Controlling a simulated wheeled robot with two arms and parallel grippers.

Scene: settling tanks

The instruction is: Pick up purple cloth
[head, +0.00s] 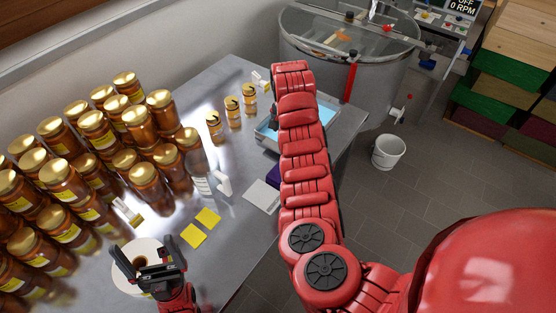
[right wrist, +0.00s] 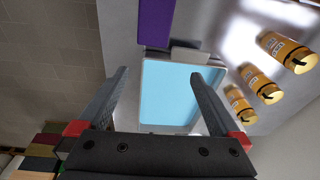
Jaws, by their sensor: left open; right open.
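The purple cloth (head: 272,173) lies flat on the metal table, partly hidden behind my right arm in the head view. In the right wrist view the purple cloth (right wrist: 156,20) shows at the top, beyond my fingertips. My right gripper (right wrist: 158,77) is open and empty, with its fingers over a tray of light blue (right wrist: 172,95). In the head view my right arm mostly hides that gripper. My left gripper (head: 143,262) is open at the lower left, above a white roll (head: 124,279).
Honey jars (head: 138,128) crowd the table's left side. Small jars (head: 232,112) stand near the tray (head: 262,138). A clear spray bottle (head: 199,173), yellow squares (head: 208,217) and a pale sheet (head: 262,196) are nearby. A steel tank (head: 330,70) and white bucket (head: 388,152) stand beyond the table.

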